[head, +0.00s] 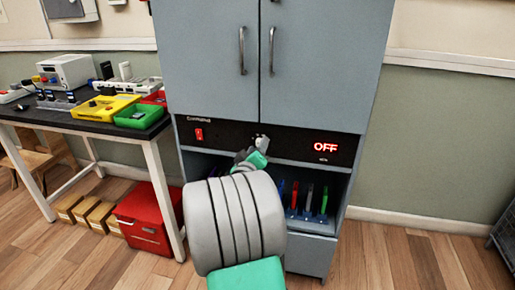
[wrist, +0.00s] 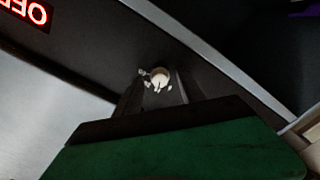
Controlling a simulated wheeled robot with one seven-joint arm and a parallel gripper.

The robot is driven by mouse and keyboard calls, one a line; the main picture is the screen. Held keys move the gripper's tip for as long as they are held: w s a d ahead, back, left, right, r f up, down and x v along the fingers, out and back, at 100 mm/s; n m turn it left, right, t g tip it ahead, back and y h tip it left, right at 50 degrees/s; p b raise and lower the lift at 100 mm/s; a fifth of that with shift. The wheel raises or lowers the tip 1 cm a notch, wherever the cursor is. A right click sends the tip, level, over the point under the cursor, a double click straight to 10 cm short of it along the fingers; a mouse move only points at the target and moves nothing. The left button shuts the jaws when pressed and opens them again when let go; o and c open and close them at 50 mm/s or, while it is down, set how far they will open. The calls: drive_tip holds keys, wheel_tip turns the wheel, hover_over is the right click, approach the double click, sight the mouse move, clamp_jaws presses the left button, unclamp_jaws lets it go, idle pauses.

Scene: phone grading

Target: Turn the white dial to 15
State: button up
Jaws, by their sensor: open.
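The white dial (wrist: 160,76) shows in the wrist view as a small round knob on the black panel, with white marks around it. My gripper (wrist: 155,93) is open, its two dark fingers pointing at the dial, one to each side of it in the picture. I cannot tell whether they touch it. In the head view my gripper (head: 259,146) is at the middle of the black control panel (head: 290,143) and hides most or all of the dial. The red display (head: 325,147) on the panel reads OFF.
A red switch (head: 199,134) sits at the panel's left. Grey cabinet doors (head: 310,60) are above it, and a shelf holding several coloured upright items (head: 308,199) is below. A workbench (head: 75,122) with trays stands at left, with a red box (head: 147,217) beneath.

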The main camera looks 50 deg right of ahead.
drive_tip(key=v, duration=0.7)
drive_tip(key=shift+s+a+p, duration=0.2)
drive_tip(key=shift+a+p, duration=0.1)
drive_tip(key=shift+a, duration=0.1)
drive_tip(key=w+a+r+y+p, duration=0.3)
drive_tip(key=a+r+y+p, duration=0.2)
drive_tip(key=a+p, duration=0.4)
drive_tip(key=w+a+r+y+p, duration=0.2)
drive_tip(key=a+r+y+p, duration=0.25)
drive_tip(key=a+p, duration=0.45)
drive_tip(key=s+a+r+n+g+y+p, duration=0.1)
drive_tip(key=s+a+r+y+p, duration=0.1)
drive_tip(key=a, duration=0.5)
drive_tip(key=s+a+r+n+g+y+p, duration=0.1)
drive_tip(key=s+a+r+p, duration=0.3)
drive_tip(key=a, duration=0.4)
drive_tip(key=s+a+r+n+g+y+p, duration=0.1)
drive_tip(key=s+a+r+n+y+p, duration=0.1)
drive_tip(key=a, duration=0.5)
drive_tip(key=s+r+y+p, duration=0.1)
drive_tip(key=y+p, duration=0.1)
drive_tip(key=shift+a+n+g+p, duration=0.3)
drive_tip(key=shift+g, duration=0.1)
drive_tip(key=shift+s, duration=0.1)
